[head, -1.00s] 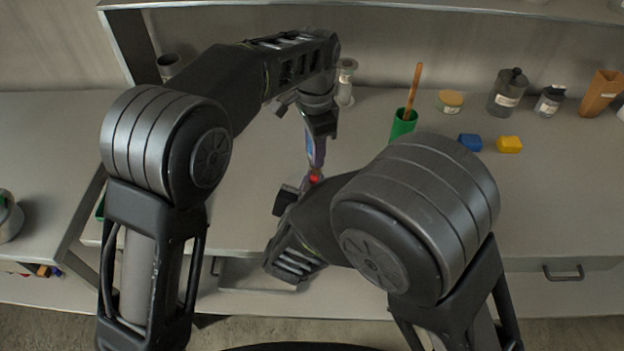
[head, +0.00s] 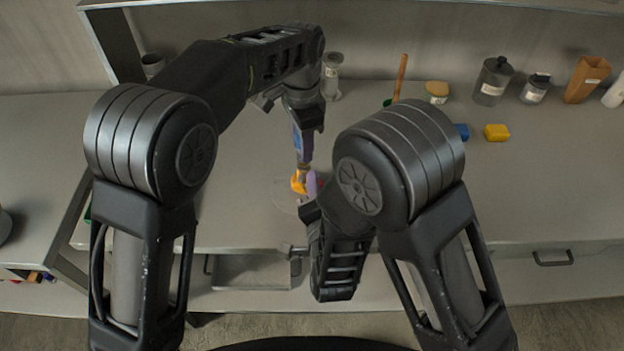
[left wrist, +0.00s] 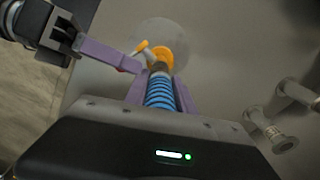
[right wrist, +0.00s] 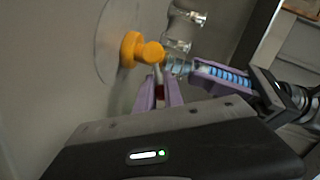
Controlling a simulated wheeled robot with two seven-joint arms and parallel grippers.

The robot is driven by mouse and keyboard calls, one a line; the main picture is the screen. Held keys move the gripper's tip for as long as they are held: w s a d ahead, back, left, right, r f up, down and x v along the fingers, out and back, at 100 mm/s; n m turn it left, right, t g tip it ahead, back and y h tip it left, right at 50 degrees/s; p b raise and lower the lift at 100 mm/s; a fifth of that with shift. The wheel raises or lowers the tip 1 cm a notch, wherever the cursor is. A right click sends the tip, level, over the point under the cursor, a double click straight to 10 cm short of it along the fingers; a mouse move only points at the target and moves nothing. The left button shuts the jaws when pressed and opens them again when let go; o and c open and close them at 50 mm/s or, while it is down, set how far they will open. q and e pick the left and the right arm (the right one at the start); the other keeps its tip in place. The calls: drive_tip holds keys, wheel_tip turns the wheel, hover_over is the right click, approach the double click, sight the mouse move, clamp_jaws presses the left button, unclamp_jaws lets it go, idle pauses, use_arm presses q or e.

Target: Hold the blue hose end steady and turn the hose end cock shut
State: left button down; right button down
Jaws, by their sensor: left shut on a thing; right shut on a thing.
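The blue hose (left wrist: 160,92) is ribbed and held between the purple fingers of my left gripper (head: 303,155); it also shows in the right wrist view (right wrist: 228,76). My right gripper (head: 313,188) comes in from the side, just below the left one. Its purple fingers are shut on the hose end cock's handle, whose red part (right wrist: 160,92) shows between them. The cock's exact angle is unclear.
A clear round disc (right wrist: 108,40) lies around the orange part. Yellow (head: 497,132) and blue blocks lie right.

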drive_tip(key=shift+s+d+f+m+t, duration=0.1)
drive_tip(key=shift+f+m+t, duration=0.1)
drive_tip(key=shift+f+m, duration=0.25)
drive_tip(key=shift+s+d+f+m+t, duration=0.1)
drive_tip(key=shift+f+m+t, duration=0.15)
drive_tip(key=shift+m, duration=0.3)
drive_tip(key=shift+y, duration=0.3)
drive_tip(key=shift+w+m, duration=0.1)
drive_tip(key=shift+m, duration=0.2)
drive_tip(key=c, duration=1.4)
unclamp_jaws()
drive_tip(key=shift+c, duration=0.2)
drive_tip(key=shift+r, duration=0.1)
